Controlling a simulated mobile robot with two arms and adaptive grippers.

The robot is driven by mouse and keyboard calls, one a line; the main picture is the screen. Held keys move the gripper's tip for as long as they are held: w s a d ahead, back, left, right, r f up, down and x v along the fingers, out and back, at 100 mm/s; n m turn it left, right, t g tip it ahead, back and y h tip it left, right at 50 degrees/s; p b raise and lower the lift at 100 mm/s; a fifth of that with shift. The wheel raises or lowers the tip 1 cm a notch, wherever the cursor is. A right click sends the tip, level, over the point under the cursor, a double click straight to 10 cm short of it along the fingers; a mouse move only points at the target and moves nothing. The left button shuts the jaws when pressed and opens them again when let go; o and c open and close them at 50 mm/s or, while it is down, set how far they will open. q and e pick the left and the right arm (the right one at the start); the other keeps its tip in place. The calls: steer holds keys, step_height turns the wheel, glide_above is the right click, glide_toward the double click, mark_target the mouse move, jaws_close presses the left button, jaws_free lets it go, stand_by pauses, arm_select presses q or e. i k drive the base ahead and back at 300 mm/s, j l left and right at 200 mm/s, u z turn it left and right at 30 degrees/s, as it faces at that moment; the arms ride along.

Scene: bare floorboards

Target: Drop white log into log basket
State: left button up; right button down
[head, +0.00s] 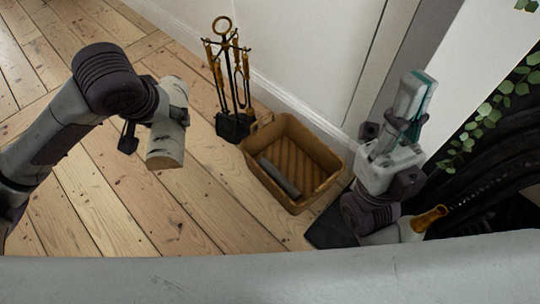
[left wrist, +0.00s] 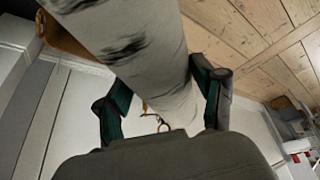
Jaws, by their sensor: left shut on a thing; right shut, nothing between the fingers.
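The white log (head: 167,128) has pale bark with dark marks and hangs above the floorboards, left of the basket. My left gripper (head: 150,122) is shut on the log; in the left wrist view the log (left wrist: 140,45) lies between the two fingers (left wrist: 163,100). The log basket (head: 322,187) is a brown rectangular wicker basket on the floor by the wall, with one grey log-like piece (head: 280,178) inside. The held log is apart from the basket. My right gripper (head: 413,97) is shut and empty, raised right of the basket.
A fireplace tool stand (head: 222,75) stands behind the basket's left end, close to the white wall. A dark fireplace with a brass-handled thing (head: 430,218) and green leaves (head: 495,110) is at the right. Floorboards between log and basket are clear.

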mark_target(288, 162)
steer(key=i+j+z, duration=0.15)
steer(key=j+z, duration=0.15)
steer(key=i+j+z, duration=0.1)
steer(key=j+z, duration=0.6)
steer(key=z, duration=0.5)
steer(key=i, duration=0.05)
